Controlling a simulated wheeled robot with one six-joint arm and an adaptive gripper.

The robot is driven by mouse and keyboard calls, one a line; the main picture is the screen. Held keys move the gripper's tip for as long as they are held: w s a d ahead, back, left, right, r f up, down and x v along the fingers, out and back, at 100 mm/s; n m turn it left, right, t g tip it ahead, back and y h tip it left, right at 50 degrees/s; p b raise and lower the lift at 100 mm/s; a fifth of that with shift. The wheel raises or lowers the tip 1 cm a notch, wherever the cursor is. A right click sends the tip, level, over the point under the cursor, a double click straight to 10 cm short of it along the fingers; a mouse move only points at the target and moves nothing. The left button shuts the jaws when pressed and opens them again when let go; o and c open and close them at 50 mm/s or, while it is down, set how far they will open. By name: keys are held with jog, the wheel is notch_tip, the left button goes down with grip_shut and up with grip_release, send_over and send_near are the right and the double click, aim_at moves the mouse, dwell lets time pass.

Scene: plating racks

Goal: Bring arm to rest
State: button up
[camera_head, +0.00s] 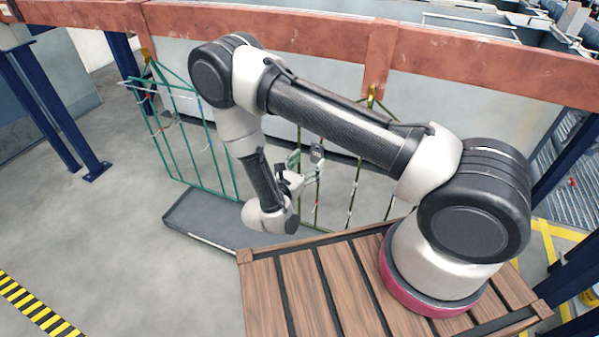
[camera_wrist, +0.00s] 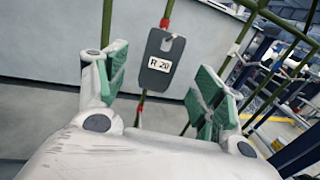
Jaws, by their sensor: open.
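My arm reaches out from its base on the slatted wooden deck, bent down toward the racks. My gripper (camera_head: 300,162) is at the arm's far end, in front of a green wire rack (camera_head: 357,190). In the wrist view, the two green-padded fingers of my gripper (camera_wrist: 160,85) stand wide apart with nothing between them touching. A grey tag (camera_wrist: 165,62) marked "R 20" hangs on a green rack bar beyond the fingers, seen between them. Part of the rack is hidden behind my arm in the head view.
A second green rack (camera_head: 185,135) hangs at the left from a rusty red beam (camera_head: 270,32). A low grey platform (camera_head: 205,220) lies on the floor below. Blue posts (camera_head: 45,105) stand at the left. The floor at lower left is clear, with yellow-black striping (camera_head: 38,312).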

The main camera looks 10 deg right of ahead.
jog(key=v, duration=0.6)
jog(key=s+d+m+g+h, duration=0.2)
jog(key=s+d+g+h, duration=0.1)
jog(key=s+d+g, duration=0.25)
jog(key=s+d+r+m+g+y, duration=0.1)
jog(key=s+d+r+m+y, duration=0.4)
jog(key=r, duration=0.8)
jog(key=s+d+r+m+y, duration=0.5)
jog(key=r+m, duration=0.6)
jog(key=r, duration=0.2)
jog(key=s+d+r+m+g+y, duration=0.1)
jog(key=s+d+r+m+y, duration=0.4)
jog(key=r, duration=0.8)
jog(key=m+y, duration=0.1)
jog(key=m, duration=0.2)
jog(key=shift+s+d+r+m+g, duration=0.2)
jog(key=shift+s+d+m+g, duration=0.15)
jog(key=shift+s+d+m, duration=0.05)
